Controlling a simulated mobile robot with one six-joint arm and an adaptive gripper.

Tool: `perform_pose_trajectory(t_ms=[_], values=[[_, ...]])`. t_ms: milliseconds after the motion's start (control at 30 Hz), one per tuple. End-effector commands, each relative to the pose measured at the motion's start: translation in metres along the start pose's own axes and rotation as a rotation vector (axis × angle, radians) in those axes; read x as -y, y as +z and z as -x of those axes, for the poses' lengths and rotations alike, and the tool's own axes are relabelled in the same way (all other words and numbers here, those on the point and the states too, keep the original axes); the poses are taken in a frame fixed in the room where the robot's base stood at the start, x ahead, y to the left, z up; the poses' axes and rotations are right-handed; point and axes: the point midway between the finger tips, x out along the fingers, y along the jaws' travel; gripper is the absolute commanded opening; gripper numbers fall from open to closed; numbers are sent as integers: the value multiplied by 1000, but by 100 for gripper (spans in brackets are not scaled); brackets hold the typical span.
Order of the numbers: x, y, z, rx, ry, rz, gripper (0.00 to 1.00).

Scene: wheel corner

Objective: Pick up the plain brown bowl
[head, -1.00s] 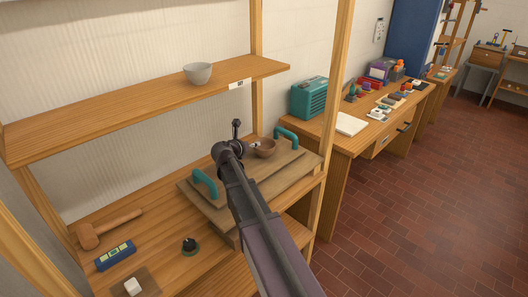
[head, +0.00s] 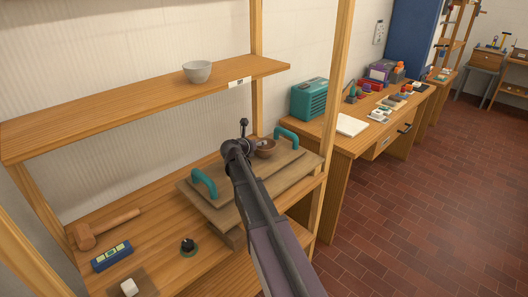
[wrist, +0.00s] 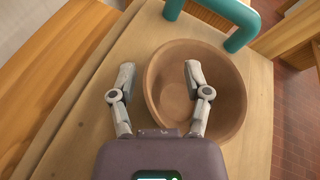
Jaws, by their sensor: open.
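The plain brown bowl (head: 266,149) stands upright on a wooden board with teal handles (head: 228,203), on the shelf unit's lower level. In the wrist view the bowl (wrist: 230,112) is empty and lies right of centre. My gripper (wrist: 158,72) is open above it. Its right finger is over the bowl's inside and its left finger is outside the bowl's left rim, over the board. In the head view my arm hides part of the bowl's left side and most of the fingers. I cannot tell how far the fingertips are above the rim.
A teal handle (wrist: 236,18) rises just beyond the bowl; another handle (head: 204,183) is at the board's left end. A grey bowl (head: 197,72) sits on the upper shelf. A mallet (head: 105,230), a level (head: 111,256) and a dark knob (head: 188,247) lie at the lower left.

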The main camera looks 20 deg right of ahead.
Motion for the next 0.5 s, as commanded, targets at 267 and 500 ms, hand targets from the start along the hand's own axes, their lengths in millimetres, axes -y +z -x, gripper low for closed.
perform_pose_trajectory(t_ms=[267, 500], values=[[0, 0, 0, 0, 0, 0, 60], [0, 0, 0, 0, 0, 0, 0]])
